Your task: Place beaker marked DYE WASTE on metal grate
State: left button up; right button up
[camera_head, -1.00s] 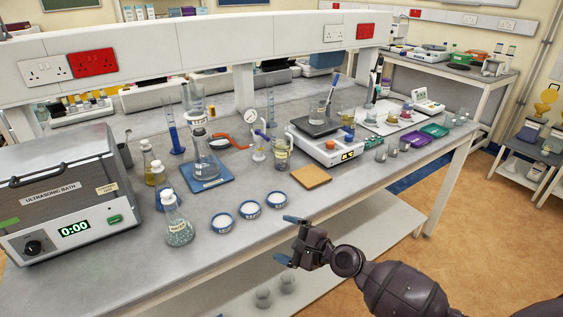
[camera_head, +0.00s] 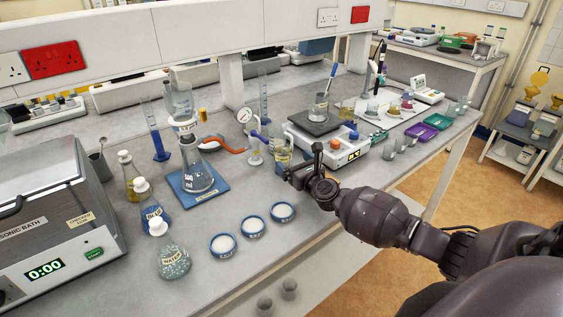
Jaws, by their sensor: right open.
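My right gripper (camera_head: 302,162) is open and empty, just right of this beaker and in front of the hotplate, partly overlapping the beaker's edge in the picture. I cannot tell whether they touch. I cannot make out a metal grate. My left gripper is not in view.
The white hotplate (camera_head: 351,150) carries a clear beaker (camera_head: 318,107). A large flask (camera_head: 196,172) stands on a blue mat (camera_head: 209,194). Three white-filled dishes (camera_head: 253,227) lie in front. A bottle marked WATER (camera_head: 172,256) and the ultrasonic bath (camera_head: 50,235) are left. Purple (camera_head: 438,121) and green trays lie right.

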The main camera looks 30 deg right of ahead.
aim_at(287, 160)
jog(key=shift+w+f, duration=0.1)
jog(key=shift+w, duration=1.15)
jog(key=w+b, duration=0.1)
jog(key=w, duration=0.1)
jog(key=w+f+b, duration=0.1)
jog(key=w, duration=0.1)
jog(key=shift+w+d+f, duration=0.15)
jog(key=shift+w, duration=0.35)
jog(key=shift+c, duration=0.3)
jog(key=c, duration=1)
